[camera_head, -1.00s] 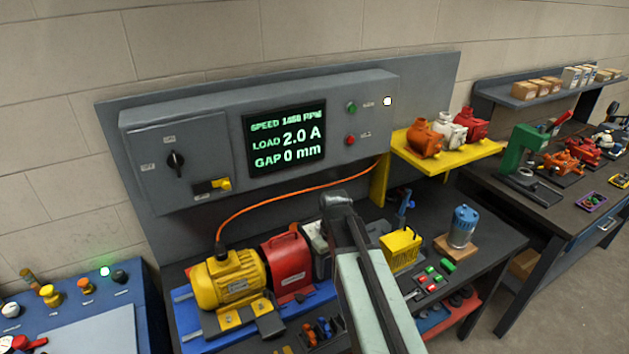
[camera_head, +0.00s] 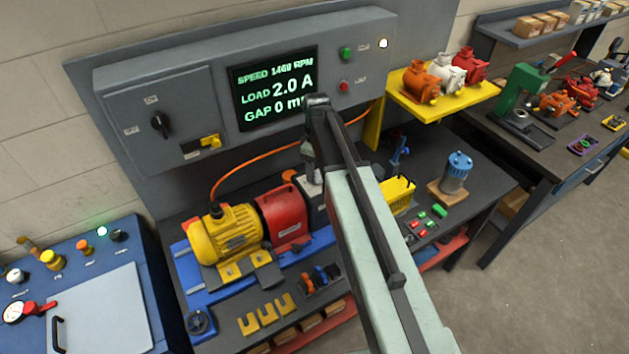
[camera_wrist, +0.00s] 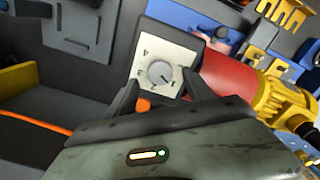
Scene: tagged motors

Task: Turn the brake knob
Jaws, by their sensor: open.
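The brake knob (camera_wrist: 160,72) is a round grey dial on a pale plate (camera_wrist: 182,47) with small markings, on a dark box, seen in the wrist view. My gripper (camera_wrist: 163,88) is open, its dark fingers on either side of the knob's lower part in the picture; whether they touch it I cannot tell. In the head view, my gripper (camera_head: 311,170) points down at the pale-topped box (camera_head: 316,189) beside the red unit (camera_head: 283,214). My arm hides most of that box, and the knob cannot be made out there.
A yellow motor (camera_head: 226,234) stands left of the red unit. The grey control cabinet (camera_head: 165,90) with its display (camera_head: 272,88) is behind, and an orange cable (camera_head: 245,160) runs below it. A yellow block (camera_head: 398,192) and a blue motor (camera_head: 457,172) stand to the right.

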